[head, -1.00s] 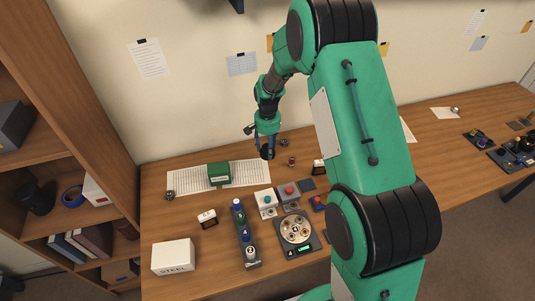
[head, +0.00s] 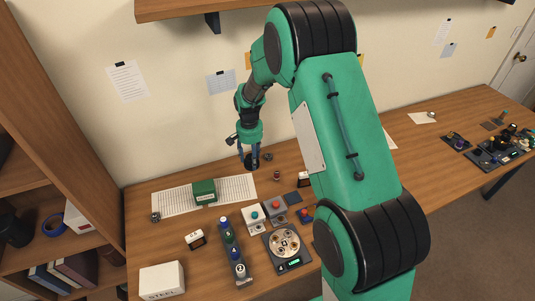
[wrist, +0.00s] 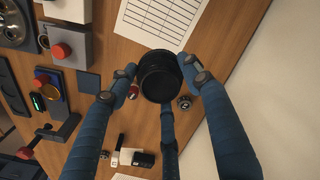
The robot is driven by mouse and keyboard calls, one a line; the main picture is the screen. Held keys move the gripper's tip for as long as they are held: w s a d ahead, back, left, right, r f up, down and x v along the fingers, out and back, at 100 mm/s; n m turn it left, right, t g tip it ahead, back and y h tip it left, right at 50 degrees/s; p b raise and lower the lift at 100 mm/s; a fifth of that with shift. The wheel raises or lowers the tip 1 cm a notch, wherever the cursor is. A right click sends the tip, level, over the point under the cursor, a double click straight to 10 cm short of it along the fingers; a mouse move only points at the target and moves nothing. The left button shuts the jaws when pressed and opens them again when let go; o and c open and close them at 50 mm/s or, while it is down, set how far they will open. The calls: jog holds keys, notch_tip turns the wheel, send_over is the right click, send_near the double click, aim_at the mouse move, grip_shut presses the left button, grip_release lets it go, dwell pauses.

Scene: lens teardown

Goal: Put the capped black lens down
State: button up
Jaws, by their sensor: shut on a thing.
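In the head view the lens (head: 251,162) is a small dark shape at the fingertips of my gripper (head: 248,157), over the back of the wooden table (head: 225,167). The fingers are shut on it and point down. I cannot tell whether its underside touches the table.
A green box (head: 204,190) sits on a long printed sheet (head: 172,203) left of my gripper. A small reddish-brown part (head: 277,175) and a small dark knobbed part (head: 268,156) stand close on the right. Button boxes (head: 254,217) and a round metal tray (head: 284,242) are nearer the front.

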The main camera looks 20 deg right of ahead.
jog(key=r, duration=0.5)
jog(key=shift+d+r, duration=0.1)
jog(key=shift+d, duration=0.15)
jog(key=s+d+m+p, duration=0.35)
jog(key=d+m, duration=0.65)
jog(key=d, duration=1.3)
jog(key=s+d+m+p, duration=0.2)
jog(key=s+d+m, duration=0.55)
jog(key=d, duration=1.55)
jog(key=f+m, duration=0.1)
jog(key=f, duration=0.2)
jog(key=w+f+m, duration=0.1)
jog(key=f, duration=0.2)
jog(key=w+d+f+m, duration=0.1)
jog(key=f, duration=0.3)
jog(key=shift+w, duration=0.25)
jog(key=shift+r, duration=0.1)
jog(key=shift+w+d+f+b, duration=0.25)
jog(key=shift+w+d, duration=1.4)
jog(key=shift+w, duration=0.45)
jog(key=shift+w+d+f+b, duration=0.1)
jog(key=shift+w+d+f, duration=0.15)
jog(key=shift+w+d, duration=1.6)
jog(key=shift+w+d+f+b, duration=0.25)
jog(key=shift+w+d, duration=1.15)
jog(key=shift+w, duration=0.95)
